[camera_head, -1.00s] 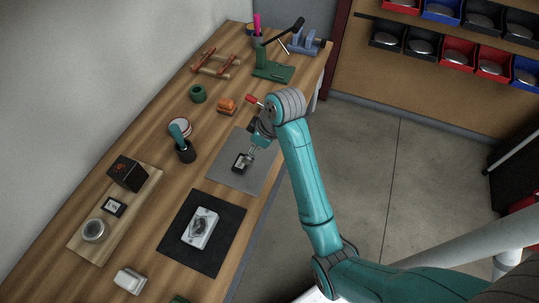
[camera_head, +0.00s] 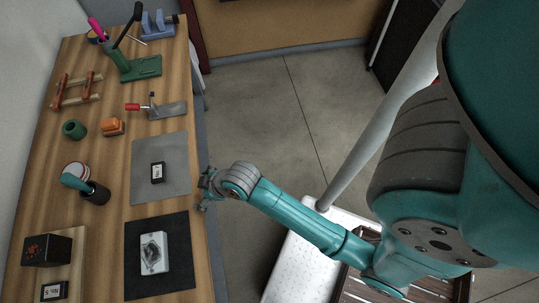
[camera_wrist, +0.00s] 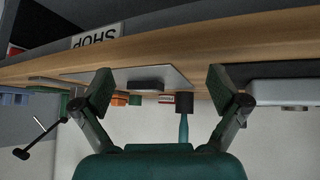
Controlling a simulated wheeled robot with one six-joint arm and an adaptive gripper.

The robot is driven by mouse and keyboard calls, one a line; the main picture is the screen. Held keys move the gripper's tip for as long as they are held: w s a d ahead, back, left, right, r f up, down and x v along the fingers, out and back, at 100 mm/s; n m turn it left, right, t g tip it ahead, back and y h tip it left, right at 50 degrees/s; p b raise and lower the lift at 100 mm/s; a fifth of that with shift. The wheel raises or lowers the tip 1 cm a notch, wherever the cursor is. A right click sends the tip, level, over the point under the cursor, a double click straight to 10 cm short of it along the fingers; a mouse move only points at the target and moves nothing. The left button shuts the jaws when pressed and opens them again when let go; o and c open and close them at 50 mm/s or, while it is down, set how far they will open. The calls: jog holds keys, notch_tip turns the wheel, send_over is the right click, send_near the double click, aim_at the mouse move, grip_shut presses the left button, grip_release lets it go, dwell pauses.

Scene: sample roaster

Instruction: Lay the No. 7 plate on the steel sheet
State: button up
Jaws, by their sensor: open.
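The grey steel sheet (camera_head: 143,190) lies flat on the wooden bench. A small black plate with a white label (camera_head: 157,173) lies on it near the middle, wholly within its edges; its number is too small to read. My gripper (camera_head: 204,189) is beside the bench's front edge, to the right of the sheet, apart from the plate. In the wrist view my gripper (camera_wrist: 160,82) is open and empty. The plate (camera_wrist: 146,86) shows as a dark slab on the sheet (camera_wrist: 120,77), seen between the fingers at a distance.
A black mat (camera_head: 136,281) with a white-and-grey block (camera_head: 154,253) lies nearer than the sheet. Another small labelled plate (camera_head: 54,291) is on a wooden board, beside a dark box (camera_head: 47,249). A red-handled clamp (camera_head: 166,110) stands beyond the sheet.

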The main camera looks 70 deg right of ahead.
jog(key=s+r+m+t, duration=0.1)
jog(key=s+r+t, duration=0.1)
jog(key=s+r, duration=0.3)
jog(key=s+r+m+t+h, duration=0.1)
jog(key=s+r, duration=0.4)
jog(key=s, duration=0.8)
jog(key=s+r+m+t, duration=0.1)
jog(key=s+r+t, duration=0.3)
jog(key=s, duration=0.5)
jog(key=shift+a+r, duration=0.25)
jog(key=shift+r, duration=0.4)
